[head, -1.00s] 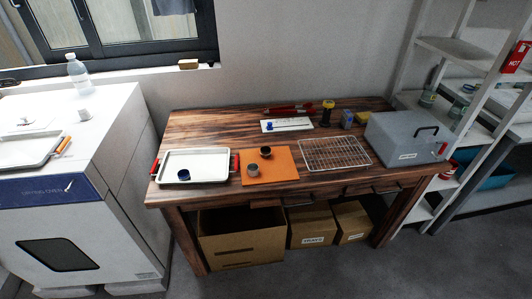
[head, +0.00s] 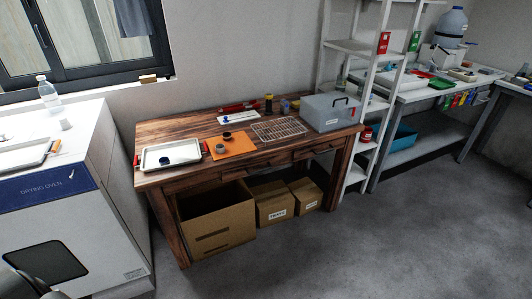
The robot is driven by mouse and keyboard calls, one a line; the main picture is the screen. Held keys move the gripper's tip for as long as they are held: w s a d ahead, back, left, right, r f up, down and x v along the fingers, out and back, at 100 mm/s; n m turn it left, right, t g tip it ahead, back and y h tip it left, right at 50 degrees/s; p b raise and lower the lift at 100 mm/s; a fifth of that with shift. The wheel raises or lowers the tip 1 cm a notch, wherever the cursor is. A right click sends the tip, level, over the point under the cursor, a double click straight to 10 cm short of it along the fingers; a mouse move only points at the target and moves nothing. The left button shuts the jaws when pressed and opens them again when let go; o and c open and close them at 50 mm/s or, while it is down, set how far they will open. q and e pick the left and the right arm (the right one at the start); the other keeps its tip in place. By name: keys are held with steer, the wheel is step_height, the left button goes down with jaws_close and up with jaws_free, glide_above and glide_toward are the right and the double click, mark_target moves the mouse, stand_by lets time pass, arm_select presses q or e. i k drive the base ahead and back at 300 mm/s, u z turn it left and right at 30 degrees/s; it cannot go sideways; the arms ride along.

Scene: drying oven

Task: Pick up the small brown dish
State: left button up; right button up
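Two small dishes are on the orange mat (head: 238,147) on the wooden table. One dark brown dish (head: 227,135) is near the mat's back edge. The other, a brownish dish (head: 220,148), is near its front left edge. They are too small in the head view to tell which is the task's dish. A dark blue dish (head: 164,161) is in the white tray (head: 184,153) to the left of the mat. Neither gripper shows in the head view. A grey part at the bottom left corner looks like part of my arm.
A wire rack (head: 279,128) and a grey box (head: 331,112) are right of the mat. The white drying oven (head: 50,210) stands left of the table (head: 165,130). Cardboard boxes (head: 215,224) are under the table. The floor (head: 380,245) in front and right is open.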

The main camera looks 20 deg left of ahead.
mark_target(227, 135)
steer(key=z, duration=0.5)
steer(key=i, duration=1.8)
steer(key=u, duration=0.65)
steer(key=i, duration=0.85)
steer(key=u, duration=1.55)
steer(key=i, duration=0.65)
steer(key=u, duration=0.55)
